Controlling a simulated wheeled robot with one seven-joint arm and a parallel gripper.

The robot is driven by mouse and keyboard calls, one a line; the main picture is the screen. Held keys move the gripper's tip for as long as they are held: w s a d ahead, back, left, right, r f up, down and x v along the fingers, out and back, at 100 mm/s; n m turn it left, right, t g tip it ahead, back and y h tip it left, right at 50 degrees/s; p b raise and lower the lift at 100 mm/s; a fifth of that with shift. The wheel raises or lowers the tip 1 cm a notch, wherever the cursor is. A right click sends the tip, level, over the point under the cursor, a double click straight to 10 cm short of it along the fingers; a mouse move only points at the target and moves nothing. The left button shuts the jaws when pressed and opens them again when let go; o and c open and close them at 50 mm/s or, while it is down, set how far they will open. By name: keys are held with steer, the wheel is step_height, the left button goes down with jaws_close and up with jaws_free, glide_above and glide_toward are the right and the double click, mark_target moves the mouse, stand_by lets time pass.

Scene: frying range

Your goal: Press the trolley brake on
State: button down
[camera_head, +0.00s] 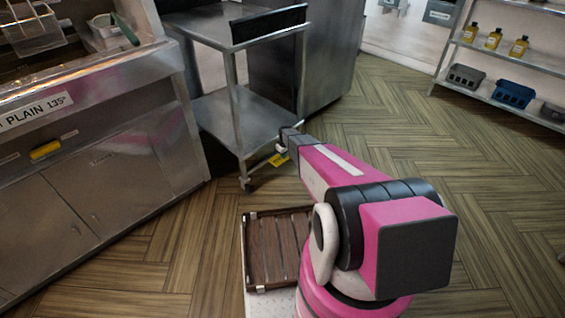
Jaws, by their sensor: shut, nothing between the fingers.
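The steel trolley (240,118) stands at the upper middle, with a top, a lower shelf and thin legs. A front caster (244,183) rests on the floor. A small yellow piece (278,160), which looks like the brake pedal, sits low at the trolley's front right. My gripper (281,149) is shut and empty, right at the yellow piece and partly covering it. I cannot tell whether they touch, or whether the brake is up or down.
A steel counter (110,180) with a label and a yellow handle stands at the left. A brown slatted tray (248,252) is on my body in front. A shelf rack (500,96) with bottles and bins stands at the upper right. Wooden floor is free at the right.

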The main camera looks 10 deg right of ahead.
mark_target(283, 160)
steer(key=shift+w+f, duration=0.1)
steer(key=shift+f, duration=1.25)
steer(key=shift+f, duration=1.65)
steer(key=shift+s+d+r, duration=0.35)
steer(key=shift+s+d, duration=0.05)
steer(key=shift+s, duration=0.2)
steer(key=shift+s+d+r, duration=0.3)
steer(key=shift+s+d, duration=0.1)
steer(key=shift+s, duration=0.2)
step_height(283, 160, up, 11)
steer(key=shift+s+d+f, duration=0.15)
steer(key=shift+s+d, duration=0.2)
steer(key=shift+s, duration=0.1)
